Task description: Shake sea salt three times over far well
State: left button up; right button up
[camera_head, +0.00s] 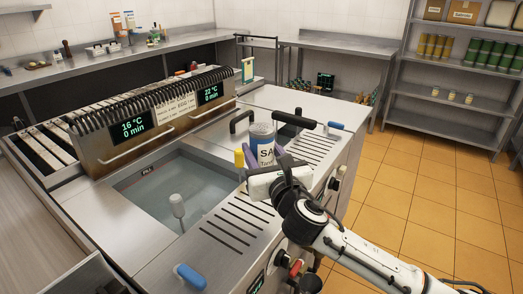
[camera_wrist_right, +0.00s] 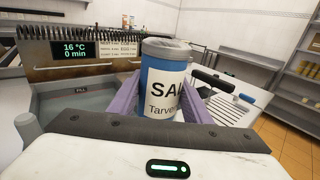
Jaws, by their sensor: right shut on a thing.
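The sea salt is a blue and white canister (camera_head: 262,143) with a grey top and a label starting "SA". My right gripper (camera_head: 254,164) is shut on it, with purple fingers on either side. The canister is upright, and it fills the middle of the right wrist view (camera_wrist_right: 164,85). It is held above the counter, right of the open near well (camera_head: 158,193), which has clear liquid and a grey knobbed rod (camera_head: 177,207). The far well's opening is not clearly visible; a black handle (camera_head: 241,120) stands behind the canister there. My left gripper is out of view.
Blue-ended handles (camera_head: 190,277) and a slotted steel top (camera_head: 238,223) lie around the near well. Shelves with jars (camera_head: 450,92) stand far right; the tiled floor is clear.

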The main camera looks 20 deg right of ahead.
aim_at(262, 132)
jog(key=shift+r+b, duration=0.35)
jog(key=shift+r, duration=2.1)
